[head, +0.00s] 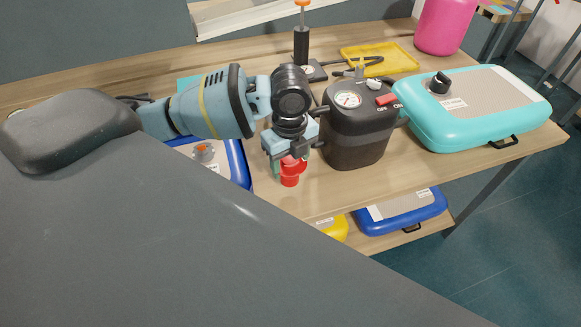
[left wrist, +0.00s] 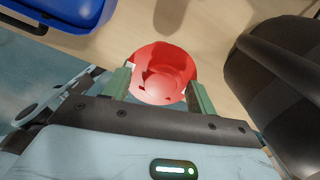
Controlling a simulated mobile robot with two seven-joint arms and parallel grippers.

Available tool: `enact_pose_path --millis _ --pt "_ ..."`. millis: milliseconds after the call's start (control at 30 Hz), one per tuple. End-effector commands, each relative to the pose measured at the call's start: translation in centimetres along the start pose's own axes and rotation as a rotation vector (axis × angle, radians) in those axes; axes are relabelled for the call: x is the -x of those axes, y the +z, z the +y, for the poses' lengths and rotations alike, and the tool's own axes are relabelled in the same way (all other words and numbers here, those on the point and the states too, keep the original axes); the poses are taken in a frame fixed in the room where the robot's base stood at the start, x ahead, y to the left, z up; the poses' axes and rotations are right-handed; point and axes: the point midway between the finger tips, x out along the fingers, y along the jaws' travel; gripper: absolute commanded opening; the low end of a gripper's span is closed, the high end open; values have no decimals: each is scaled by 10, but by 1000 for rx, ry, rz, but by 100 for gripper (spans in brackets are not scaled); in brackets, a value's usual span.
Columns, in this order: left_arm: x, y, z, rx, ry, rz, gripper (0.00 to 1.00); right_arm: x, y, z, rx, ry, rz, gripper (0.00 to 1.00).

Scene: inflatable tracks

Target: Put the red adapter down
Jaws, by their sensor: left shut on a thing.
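The red adapter (head: 290,172) is a small red stepped cylinder, seen below my left gripper (head: 289,160) in the head view. In the left wrist view the adapter (left wrist: 163,72) shows as a round red cup between the two green fingers of the gripper (left wrist: 160,88). My left gripper is shut on it. The adapter is over the wooden table (head: 335,187). I cannot tell whether its lower end touches the wood. My right gripper is not in view.
A black pump (head: 352,140) with a gauge stands close right of the gripper. A turquoise inflatable track (head: 480,105) lies further right, a blue one (head: 240,165) to the left. A yellow tray (head: 385,60) sits behind. Bare wood lies in front, towards the table's edge.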

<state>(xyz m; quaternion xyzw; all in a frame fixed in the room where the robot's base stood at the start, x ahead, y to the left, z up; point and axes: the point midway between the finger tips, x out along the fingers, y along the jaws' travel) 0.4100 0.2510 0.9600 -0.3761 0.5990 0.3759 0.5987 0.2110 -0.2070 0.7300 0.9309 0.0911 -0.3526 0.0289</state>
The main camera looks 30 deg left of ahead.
Motion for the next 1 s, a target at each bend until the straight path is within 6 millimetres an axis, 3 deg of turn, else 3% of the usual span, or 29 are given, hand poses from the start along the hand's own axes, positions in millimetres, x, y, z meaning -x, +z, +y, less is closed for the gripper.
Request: enact_pose_path --millis 167,400,800,833,1000 --pt "-1 8 -6 3 0 0 34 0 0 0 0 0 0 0" --pt "-33 7 -5 2 1 0 34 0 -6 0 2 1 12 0" --pt "-39 6 -5 1 0 0 34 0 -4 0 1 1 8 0" --pt "-39 6 -5 1 0 0 59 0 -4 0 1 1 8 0" --pt "-39 6 -5 1 0 0 79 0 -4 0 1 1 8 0"
